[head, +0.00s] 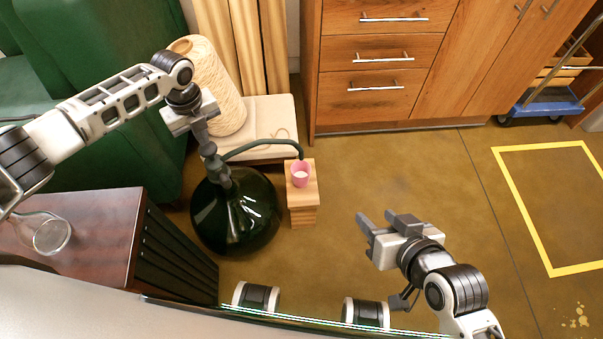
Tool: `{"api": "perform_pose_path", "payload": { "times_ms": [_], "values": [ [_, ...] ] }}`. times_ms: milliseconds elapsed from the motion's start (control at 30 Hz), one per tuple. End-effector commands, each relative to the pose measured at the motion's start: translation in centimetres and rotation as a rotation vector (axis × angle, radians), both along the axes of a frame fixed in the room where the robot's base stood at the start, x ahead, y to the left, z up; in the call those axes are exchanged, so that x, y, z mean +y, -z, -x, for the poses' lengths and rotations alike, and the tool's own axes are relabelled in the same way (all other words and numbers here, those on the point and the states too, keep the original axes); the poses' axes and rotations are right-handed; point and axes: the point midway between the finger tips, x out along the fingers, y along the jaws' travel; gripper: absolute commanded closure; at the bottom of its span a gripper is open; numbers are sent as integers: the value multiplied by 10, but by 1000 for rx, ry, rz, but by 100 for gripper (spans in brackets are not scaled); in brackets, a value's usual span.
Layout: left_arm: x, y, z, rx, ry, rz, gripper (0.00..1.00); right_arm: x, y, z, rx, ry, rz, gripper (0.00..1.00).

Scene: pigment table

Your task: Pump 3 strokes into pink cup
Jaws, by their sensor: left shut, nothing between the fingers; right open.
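A large dark green round bottle (237,222) stands on the floor left of centre. A dark pump (217,171) rises from its neck, and a dark curved spout (262,144) arches right and ends at the pink cup (300,178). The cup stands upright on a wooden block stack (303,204); something pale shows inside it, and I cannot tell its level. My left gripper (205,146) is shut and empty, right over the pump top; I cannot tell whether it touches. My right gripper (366,232) is open and empty, to the lower right of the block stack.
A twine spool (207,80) sits on a pale low stand (267,118) behind the bottle. A dark wooden table (95,225) with a glass jar (52,236) is at left. Wooden cabinets (385,50) line the back. Floor at right is open, with a yellow outline (528,215).

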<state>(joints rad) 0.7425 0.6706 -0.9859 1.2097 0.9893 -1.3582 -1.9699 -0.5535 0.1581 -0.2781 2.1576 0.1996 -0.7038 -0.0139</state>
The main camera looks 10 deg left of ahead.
Motion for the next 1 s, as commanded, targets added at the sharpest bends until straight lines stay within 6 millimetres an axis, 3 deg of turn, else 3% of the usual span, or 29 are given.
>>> {"api": "perform_pose_path", "payload": {
  "times_ms": [367,1000],
  "values": [
    [0,2,0,-1,0,1,100,0,2,0,0,0,0,55],
    [0,24,0,-1,1,0,100,0,16,0,0,0,0,55]
  ]
}}
